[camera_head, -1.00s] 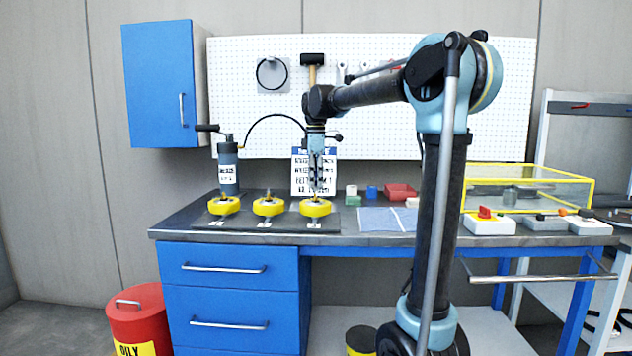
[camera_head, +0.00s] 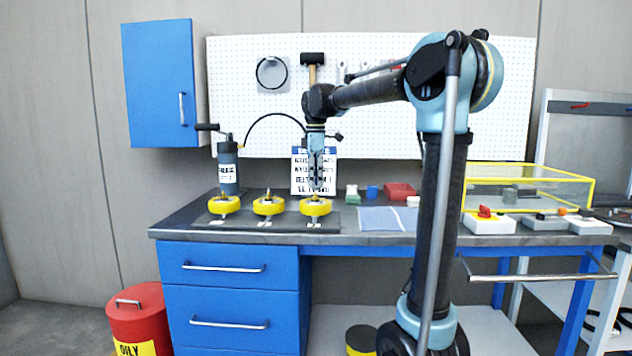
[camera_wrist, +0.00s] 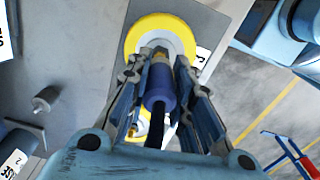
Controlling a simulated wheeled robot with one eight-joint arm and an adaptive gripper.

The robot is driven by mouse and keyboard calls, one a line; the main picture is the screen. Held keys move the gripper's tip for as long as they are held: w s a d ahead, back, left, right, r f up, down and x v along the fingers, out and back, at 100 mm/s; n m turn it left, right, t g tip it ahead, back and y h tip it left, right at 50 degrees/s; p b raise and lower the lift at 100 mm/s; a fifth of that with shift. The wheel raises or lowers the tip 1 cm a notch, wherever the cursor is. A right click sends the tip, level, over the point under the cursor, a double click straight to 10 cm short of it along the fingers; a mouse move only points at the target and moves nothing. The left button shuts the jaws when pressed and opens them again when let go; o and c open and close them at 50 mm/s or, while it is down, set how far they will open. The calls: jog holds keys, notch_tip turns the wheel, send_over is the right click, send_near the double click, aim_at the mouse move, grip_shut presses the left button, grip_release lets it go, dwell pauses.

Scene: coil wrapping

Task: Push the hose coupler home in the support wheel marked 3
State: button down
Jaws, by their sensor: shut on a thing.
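Three yellow support wheels stand in a row on a dark mat on the bench. The rightmost yellow wheel (camera_head: 316,208) is directly under my gripper (camera_head: 317,188), and it also shows in the wrist view (camera_wrist: 133,38). The tag beside it is mostly hidden there, so I cannot read its number fully. My gripper is shut on the hose coupler (camera_wrist: 159,85), a blue-purple sleeve with a black hose. The coupler lines up over the wheel's middle, where a metal fitting (camera_wrist: 158,52) shows. I cannot tell how deeply they are joined.
The middle wheel (camera_head: 268,207) and left wheel (camera_head: 223,205) stand close to the left. A grey pump cylinder (camera_head: 228,170) with the black hose stands behind them. A printed sign (camera_head: 300,172) is close behind my gripper. A blue sheet (camera_head: 380,219) lies to the right.

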jog(key=shift+f, duration=1.25)
dwell(0.3)
jog(key=c, duration=1.3)
grip_release()
notch_tip(320, 180, up, 12)
jog(key=shift+f, duration=0.1)
jog(key=s+d+f+m, duration=0.5)
jog(key=s+d+f, duration=0.2)
jog(key=s+d, duration=0.15)
jog(key=s+d+f+m, duration=0.4)
jog(key=s+f, duration=0.3)
jog(key=f, duration=0.3)
jog(key=s+d+f+m+t, duration=0.1)
jog(key=s+d+f+m, duration=0.3)
jog(key=s+f, duration=0.4)
jog(key=s+d+f+m+t, duration=0.1)
jog(key=s+d+f+m, duration=0.4)
jog(key=f, duration=0.8)
jog(key=shift+s+f+m, duration=0.1)
jog(key=shift+s+m, duration=0.3)
jog(key=shift+s, duration=1.15)
